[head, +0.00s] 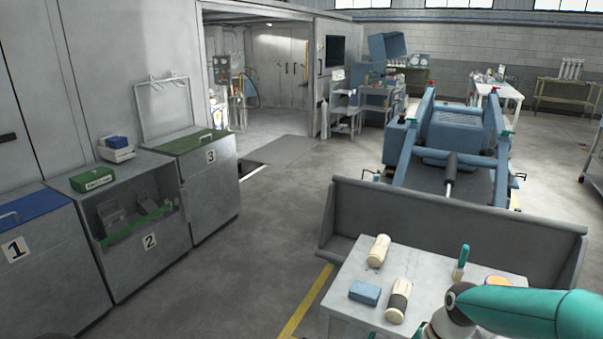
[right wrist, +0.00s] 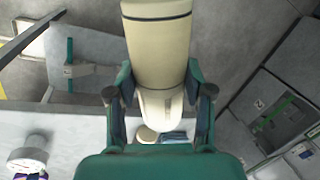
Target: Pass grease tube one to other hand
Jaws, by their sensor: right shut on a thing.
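My right gripper (right wrist: 160,105) shows in the right wrist view, shut on a cream grease tube (right wrist: 158,50) with thin dark bands and a paler end between the fingers. The tube's far end is cut off by the picture's top edge. In the head view my right arm comes in at the lower right, and its gripper and the held tube are not clearly seen. A cream tube (head: 378,249) lies on the white table (head: 430,266), and a second tube with a dark band (head: 397,300) lies nearer. My left gripper is not in view.
A blue block (head: 365,292) lies beside the tubes. A teal-handled item (head: 460,262) stands at the table's right. A grey trough (head: 455,220) stands behind the table. Numbered bins (head: 145,225) stand at the left, with open floor between.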

